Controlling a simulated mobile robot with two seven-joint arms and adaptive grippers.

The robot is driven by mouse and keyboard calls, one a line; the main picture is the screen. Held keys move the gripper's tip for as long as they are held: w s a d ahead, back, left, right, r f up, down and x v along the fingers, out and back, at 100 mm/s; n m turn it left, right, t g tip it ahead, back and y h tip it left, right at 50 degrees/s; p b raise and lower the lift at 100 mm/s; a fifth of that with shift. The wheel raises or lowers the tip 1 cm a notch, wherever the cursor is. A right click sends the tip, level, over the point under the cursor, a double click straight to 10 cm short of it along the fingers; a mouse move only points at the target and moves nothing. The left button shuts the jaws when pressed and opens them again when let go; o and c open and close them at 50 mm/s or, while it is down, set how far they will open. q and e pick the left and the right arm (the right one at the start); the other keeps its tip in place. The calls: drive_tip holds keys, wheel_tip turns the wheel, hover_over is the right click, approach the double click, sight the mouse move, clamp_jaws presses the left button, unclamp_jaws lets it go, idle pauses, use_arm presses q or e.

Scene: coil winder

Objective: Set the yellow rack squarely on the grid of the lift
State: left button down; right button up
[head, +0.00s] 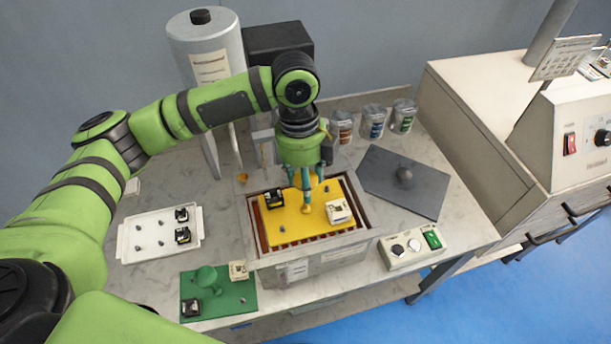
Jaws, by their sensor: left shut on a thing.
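The yellow rack (285,222) is a flat plate lying over the grid (287,244) inside the opening of the lift (252,232). Brown grid slats show along its left, front and right sides. I cannot tell whether the rack touches the grid or is held just above it. A black part (273,198) sits on its left and a white part (338,211) on its right. My left gripper (306,204) points down at the rack's middle and is shut on it, probably by a small raised grip that the fingers hide. My right gripper is not in view.
A white tray (159,248) with black parts lies at left, and a green mat (239,301) with a green stand at front left. A dark plate (421,190) and several cans (373,123) stand behind right. A button box (413,248) stands at right front.

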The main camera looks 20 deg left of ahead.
use_arm(q)
drive_tip(key=shift+f, duration=0.45)
drive_tip(key=c, duration=0.6)
unclamp_jaws()
drive_tip(key=shift+o, duration=0.2)
drive_tip(key=shift+f, duration=0.1)
wheel_tip(320, 180, up, 12)
drive_tip(key=a, duration=0.1)
drive_tip(key=shift+w, duration=0.4)
drive_tip(key=shift+a, duration=0.1)
